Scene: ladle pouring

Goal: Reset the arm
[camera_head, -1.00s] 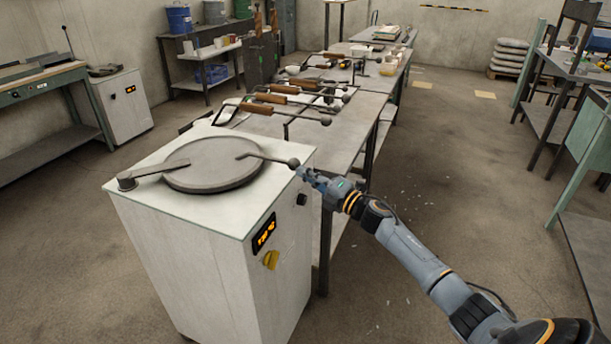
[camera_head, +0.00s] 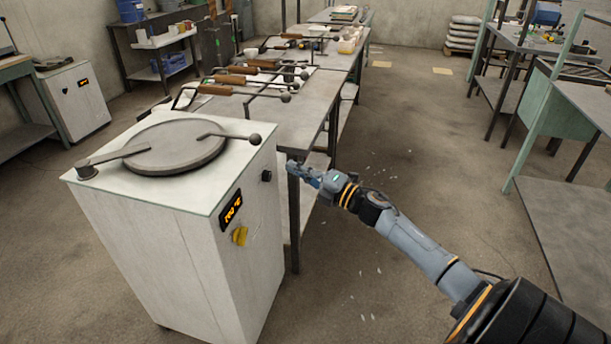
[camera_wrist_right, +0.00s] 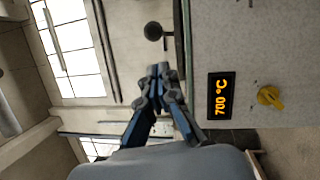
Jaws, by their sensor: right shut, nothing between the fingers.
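My right gripper (camera_head: 302,174) is shut and empty, beside the right side of the white furnace (camera_head: 160,240), below the level of its top. Its closed fingers also show in the right wrist view (camera_wrist_right: 160,88). The furnace's round grey lid (camera_head: 172,148) lies flat on top, and its handle ends in a dark ball (camera_head: 255,139). The ball shows in the wrist view too (camera_wrist_right: 153,31). My left gripper is not in view.
A long metal table (camera_head: 306,105) with several wooden-handled ladles (camera_head: 216,89) stands behind the furnace. The furnace display (camera_wrist_right: 221,94) reads 700 °C, near a yellow knob (camera_wrist_right: 270,97). The floor (camera_head: 400,130) to the right of the table is open.

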